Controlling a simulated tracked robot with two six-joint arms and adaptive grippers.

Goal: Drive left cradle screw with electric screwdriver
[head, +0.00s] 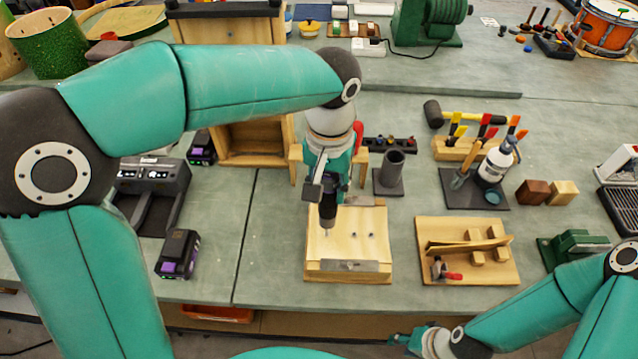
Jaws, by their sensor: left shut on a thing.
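My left gripper (325,186) is shut on a dark electric screwdriver (327,211), held upright with its bit pointing down. The bit tip is over the left part of a pale wooden block (345,252); I cannot tell whether it touches a screw there. Two small dark screws or holes (363,235) show in the block's top, right of the bit. A metal plate (348,266) lies along the block's front edge. The gripper and tool hide part of the block's back left. My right gripper (408,340) is low at the bench's front edge, apart from the block; its fingers are too small to read.
A wooden fixture (467,273) with a red-handled clamp stands right of the block. A battery (178,254) and a charger (150,178) sit to the left. A dark cup (391,172) stands behind the block. Bare bench lies between the battery and the block.

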